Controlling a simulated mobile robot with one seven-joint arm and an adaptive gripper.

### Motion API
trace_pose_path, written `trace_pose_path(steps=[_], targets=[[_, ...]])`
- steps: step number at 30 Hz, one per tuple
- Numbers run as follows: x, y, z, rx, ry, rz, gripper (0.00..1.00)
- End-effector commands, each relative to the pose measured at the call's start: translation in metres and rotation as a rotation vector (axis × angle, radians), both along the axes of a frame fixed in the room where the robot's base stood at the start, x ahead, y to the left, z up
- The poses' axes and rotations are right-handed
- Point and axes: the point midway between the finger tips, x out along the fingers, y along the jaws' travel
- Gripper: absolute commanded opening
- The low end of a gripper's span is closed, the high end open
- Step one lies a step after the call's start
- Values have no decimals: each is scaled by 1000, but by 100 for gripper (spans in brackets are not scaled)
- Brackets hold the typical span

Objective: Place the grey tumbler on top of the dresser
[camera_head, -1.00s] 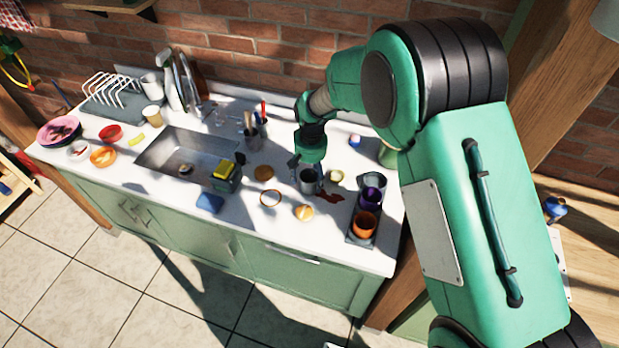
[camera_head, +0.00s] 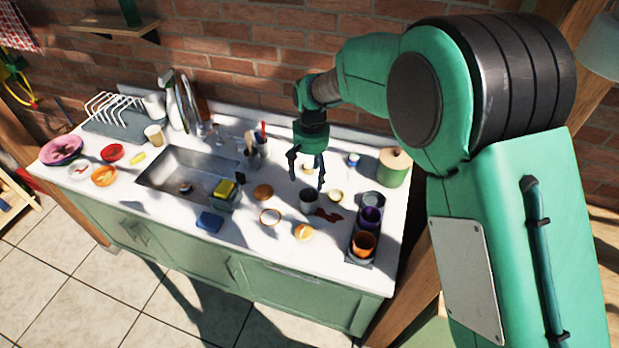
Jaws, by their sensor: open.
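A grey tumbler (camera_head: 308,201) stands upright on the white counter, right of the middle. My gripper (camera_head: 307,178) is above and slightly behind it in the picture, fingers pointing down and spread. The gripper is open and holds nothing. One finger overlaps the tumbler's rim in this view, so I cannot tell whether they touch. Another greyish cup (camera_head: 373,200) stands at the back of a dark tray (camera_head: 353,256), behind a purple cup (camera_head: 369,217) and an orange cup (camera_head: 363,243). I cannot make out a separate dresser.
Small bowls and a dark red spill (camera_head: 328,215) lie near the tumbler. A green canister (camera_head: 394,167) stands at back right. A brick wall closes the back.

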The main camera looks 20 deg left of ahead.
Motion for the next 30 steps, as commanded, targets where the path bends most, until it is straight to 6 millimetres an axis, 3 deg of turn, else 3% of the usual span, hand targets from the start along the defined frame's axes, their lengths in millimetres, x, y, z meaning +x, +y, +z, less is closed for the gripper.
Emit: trace_pose_path(steps=[30], targets=[[0,1,-1,-3,0,-49,73]])
